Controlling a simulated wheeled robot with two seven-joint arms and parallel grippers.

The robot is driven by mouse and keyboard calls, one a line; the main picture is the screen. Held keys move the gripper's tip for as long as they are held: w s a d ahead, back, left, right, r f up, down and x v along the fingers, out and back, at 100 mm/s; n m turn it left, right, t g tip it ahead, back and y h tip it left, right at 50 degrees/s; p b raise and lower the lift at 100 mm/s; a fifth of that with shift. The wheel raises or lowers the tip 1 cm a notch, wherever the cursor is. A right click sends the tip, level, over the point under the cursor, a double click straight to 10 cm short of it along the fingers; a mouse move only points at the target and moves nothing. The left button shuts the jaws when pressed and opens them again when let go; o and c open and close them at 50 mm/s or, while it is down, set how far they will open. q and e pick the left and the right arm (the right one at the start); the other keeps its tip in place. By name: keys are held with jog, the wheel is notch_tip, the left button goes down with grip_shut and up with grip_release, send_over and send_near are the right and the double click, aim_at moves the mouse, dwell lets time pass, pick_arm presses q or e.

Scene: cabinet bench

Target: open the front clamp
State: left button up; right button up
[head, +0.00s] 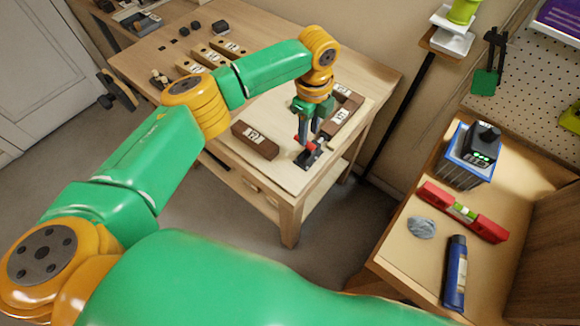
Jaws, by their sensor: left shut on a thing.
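The front clamp (307,158) is a small dark metal toggle clamp with a red handle, at the near right part of the wooden bench (283,190). My left gripper (303,136) points down over it and is shut on the red handle. The gripper hides part of the clamp. Brown wooden blocks with white labels lie beside it: one to the left (255,140), others behind and to the right (340,122). My right gripper is not in view.
More labelled blocks (205,55) lie at the back left of the bench. A side table at the right holds a red spirit level (463,212), a blue tube (455,272), a grey rag (421,228) and a blue box with a black device (468,152). Floor lies between the tables.

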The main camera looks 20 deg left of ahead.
pick_arm(q)
jog(key=shift+o, duration=0.7)
jog(key=shift+w+d+f, duration=0.1)
jog(key=shift+w, duration=0.05)
jog(key=shift+o, duration=0.5)
jog(key=shift+w, duration=0.15)
jog(key=o, duration=0.6)
jog(key=shift+w, duration=0.1)
jog(key=shift+o, duration=1.4)
jog(key=shift+w+d+f, duration=0.15)
jog(key=shift+w, duration=0.1)
jog(key=shift+w+f, duration=0.1)
jog(key=shift+w, duration=0.05)
